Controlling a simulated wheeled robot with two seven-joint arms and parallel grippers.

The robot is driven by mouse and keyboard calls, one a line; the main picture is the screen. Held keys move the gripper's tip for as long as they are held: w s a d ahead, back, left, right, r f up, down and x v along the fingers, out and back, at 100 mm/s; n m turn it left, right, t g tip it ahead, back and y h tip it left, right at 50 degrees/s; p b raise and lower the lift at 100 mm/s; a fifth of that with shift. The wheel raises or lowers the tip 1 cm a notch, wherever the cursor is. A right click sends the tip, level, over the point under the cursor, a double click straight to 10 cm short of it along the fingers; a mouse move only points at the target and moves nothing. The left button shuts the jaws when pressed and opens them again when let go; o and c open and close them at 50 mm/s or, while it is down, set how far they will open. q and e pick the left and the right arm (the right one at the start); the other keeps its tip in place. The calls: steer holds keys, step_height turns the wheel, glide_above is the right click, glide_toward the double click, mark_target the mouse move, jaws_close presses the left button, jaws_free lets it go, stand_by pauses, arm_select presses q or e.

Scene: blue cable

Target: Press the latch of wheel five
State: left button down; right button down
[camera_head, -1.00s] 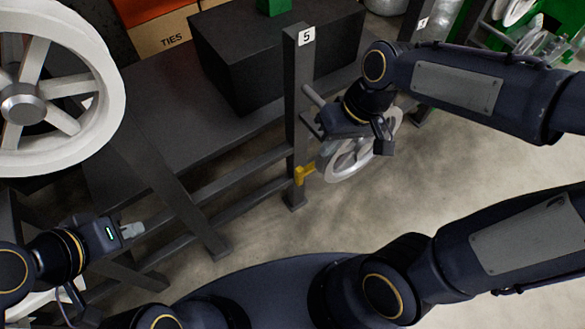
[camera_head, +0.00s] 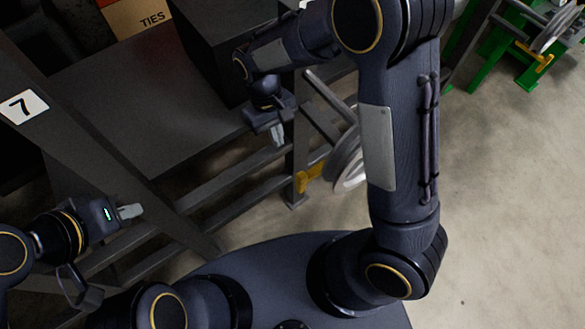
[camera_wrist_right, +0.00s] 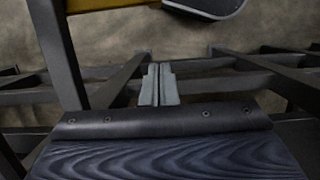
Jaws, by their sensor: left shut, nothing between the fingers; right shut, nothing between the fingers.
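A pale wheel (camera_head: 347,165) hangs low beside a dark post (camera_head: 297,165), partly hidden by my right arm. A yellow latch (camera_head: 310,175) sits between post and wheel. In the right wrist view, a yellow part (camera_wrist_right: 95,4) and a rounded pale edge (camera_wrist_right: 208,8) show at the top edge. My right gripper (camera_head: 278,135) is shut and empty, left of the post and above the latch in the picture, apart from it. Its closed fingers show in the right wrist view (camera_wrist_right: 158,84). My left gripper (camera_head: 131,211) is shut and empty at the lower left, far from the latch.
Dark rack rails (camera_head: 225,180) run below a dark shelf (camera_head: 140,100). A slanted post with sign 7 (camera_head: 24,107) stands at left. A dark box (camera_head: 205,45) and a TIES carton (camera_head: 140,17) are behind. Concrete floor (camera_head: 500,200) is clear at right.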

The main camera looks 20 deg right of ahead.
mark_target(301, 185)
steer(key=s+d+f, duration=0.2)
steer(key=s+f, duration=0.4)
steer(key=f, duration=0.3)
steer(key=shift+f+p, duration=0.3)
steer(key=shift+f, duration=0.05)
steer(key=shift+d, duration=0.1)
steer(key=s, duration=0.2)
steer(key=s+d, duration=0.1)
steer(key=shift+s+b, duration=0.35)
steer(key=shift+s, duration=0.05)
steer(key=shift+w, duration=0.1)
